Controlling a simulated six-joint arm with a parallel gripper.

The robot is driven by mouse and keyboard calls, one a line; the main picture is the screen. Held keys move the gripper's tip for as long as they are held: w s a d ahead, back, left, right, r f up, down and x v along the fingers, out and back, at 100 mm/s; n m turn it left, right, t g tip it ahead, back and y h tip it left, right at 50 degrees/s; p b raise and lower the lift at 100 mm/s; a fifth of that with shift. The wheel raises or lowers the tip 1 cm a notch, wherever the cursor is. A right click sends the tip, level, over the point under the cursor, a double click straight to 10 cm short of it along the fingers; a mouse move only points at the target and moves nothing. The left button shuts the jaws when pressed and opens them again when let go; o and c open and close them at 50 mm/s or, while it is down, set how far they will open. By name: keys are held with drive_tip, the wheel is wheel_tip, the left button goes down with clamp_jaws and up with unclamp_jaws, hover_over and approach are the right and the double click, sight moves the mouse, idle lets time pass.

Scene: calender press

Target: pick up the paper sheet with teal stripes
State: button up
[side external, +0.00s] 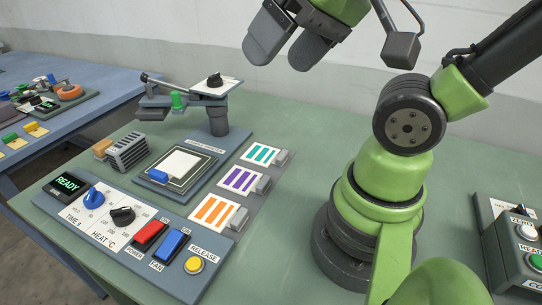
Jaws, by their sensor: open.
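The paper sheet with teal stripes (261,154) lies flat on the grey strip, farthest back of three striped sheets. A small grey block (282,158) sits at its right edge. The sheet with purple stripes (239,180) lies in front of it, and the sheet with orange stripes (214,211) is nearest the camera. My gripper (283,52) is open and empty, high above the table near the top of the view. Its two dark grey fingers are apart, well above and behind the teal sheet.
A press with a raised arm (215,88) and a light square plate (180,166) stands left of the sheets. A control panel (95,226) with READY display, knobs and switches is at front left. A button box (520,250) is at right. Green table between sheets and my base is clear.

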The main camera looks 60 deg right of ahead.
drive_tip(key=w+d+f+g+h, duration=0.2)
drive_tip(key=w+d+f, duration=0.1)
drive_tip(key=w+d, duration=0.2)
drive_tip(key=n+g, duration=0.4)
drive_tip(key=g, duration=0.1)
hover_over(284, 155)
wheel_tip(284, 155, down, 18)
drive_tip(key=r, duration=0.1)
drive_tip(key=f, duration=0.5)
drive_tip(key=shift+d, duration=0.2)
drive_tip(key=shift+a+f, duration=0.1)
drive_tip(key=shift+f, duration=2.9)
drive_tip(key=c, duration=1)
